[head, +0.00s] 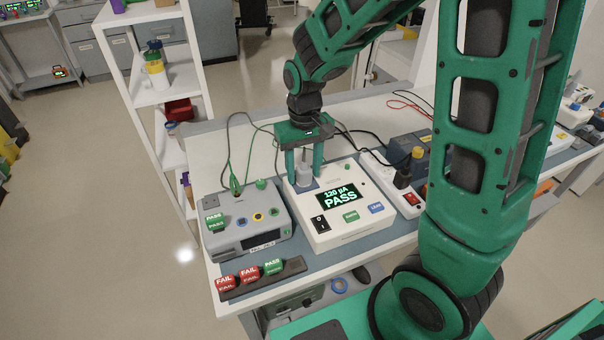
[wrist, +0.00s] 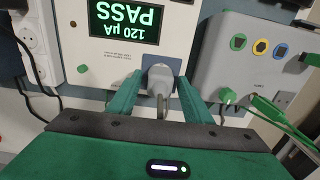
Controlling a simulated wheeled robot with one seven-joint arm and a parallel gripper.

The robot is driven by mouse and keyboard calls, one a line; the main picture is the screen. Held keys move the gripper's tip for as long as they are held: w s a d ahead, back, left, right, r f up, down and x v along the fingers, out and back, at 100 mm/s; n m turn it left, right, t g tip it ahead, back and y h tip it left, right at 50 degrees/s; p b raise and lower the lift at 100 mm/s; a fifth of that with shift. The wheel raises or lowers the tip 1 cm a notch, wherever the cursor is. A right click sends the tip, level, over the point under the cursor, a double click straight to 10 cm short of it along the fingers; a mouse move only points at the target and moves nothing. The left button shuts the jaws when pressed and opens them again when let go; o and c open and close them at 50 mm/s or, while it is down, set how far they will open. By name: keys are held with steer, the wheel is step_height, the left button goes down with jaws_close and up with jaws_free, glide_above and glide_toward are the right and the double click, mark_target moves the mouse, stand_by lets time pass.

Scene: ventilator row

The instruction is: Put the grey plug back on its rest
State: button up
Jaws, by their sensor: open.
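The grey plug (head: 305,181) stands at the back left of the white tester (head: 360,222), whose screen reads 120 µA PASS. In the wrist view the plug (wrist: 160,82) sits against a blue-grey square (wrist: 176,63) on the tester's face. A grey cord loops from the plug towards my gripper. My gripper (head: 304,171) is above the tester, pointing down. Its green fingers (wrist: 159,92) stand open on either side of the plug, with gaps visible in the wrist view. I cannot make out a separate rest for the plug.
A grey instrument (head: 226,238) with coloured sockets and a green lead is left of the tester. A white power strip (head: 378,176) with a black plug stands to its right. A dark tray with PASS and FAIL blocks (head: 249,273) lies in front. White shelving stands left of the bench.

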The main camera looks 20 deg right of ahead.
mark_target(304, 162)
jaws_close()
steer(key=shift+r, duration=0.2)
steer(key=shift+r, duration=2.35)
